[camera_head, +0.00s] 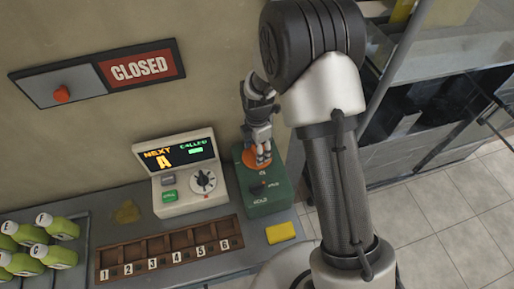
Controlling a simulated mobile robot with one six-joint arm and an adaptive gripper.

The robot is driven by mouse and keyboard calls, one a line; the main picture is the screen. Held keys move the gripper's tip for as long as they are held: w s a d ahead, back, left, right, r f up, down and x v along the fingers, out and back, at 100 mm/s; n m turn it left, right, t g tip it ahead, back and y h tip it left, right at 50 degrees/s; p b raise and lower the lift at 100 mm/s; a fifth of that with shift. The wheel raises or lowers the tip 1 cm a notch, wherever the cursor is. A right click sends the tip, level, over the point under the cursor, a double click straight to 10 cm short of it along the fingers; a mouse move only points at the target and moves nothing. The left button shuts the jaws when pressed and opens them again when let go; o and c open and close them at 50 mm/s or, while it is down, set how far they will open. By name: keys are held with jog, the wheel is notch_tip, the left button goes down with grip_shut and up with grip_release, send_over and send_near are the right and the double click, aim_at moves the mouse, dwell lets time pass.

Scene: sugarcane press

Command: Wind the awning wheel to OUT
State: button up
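A green box (271,197) stands on the counter, left of my arm. On its upper part is an orange round piece (251,165), largely covered by my gripper; I take it for the awning wheel, but its rim and any handle are hard to make out. My gripper (263,157) points down over the orange piece, its fingertips at or touching it. I cannot tell whether the fingers hold anything. A small dark pointer (258,188) sits on the front of the box, with pale lettering too small to read surely. I see no clear OUT mark.
A white console (188,205) with a lit screen and knob stands close left of the green box. A numbered wooden rack (170,251), green bottles (58,226) and a yellow block (281,233) lie around. A CLOSED sign (140,68) hangs on the wall.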

jog(key=n, duration=0.5)
jog(key=shift+n, duration=0.4)
dwell(0.3)
jog(key=o, duration=1.1)
jog(key=shift+c, duration=0.2)
notch_tip(320, 180, up, 12)
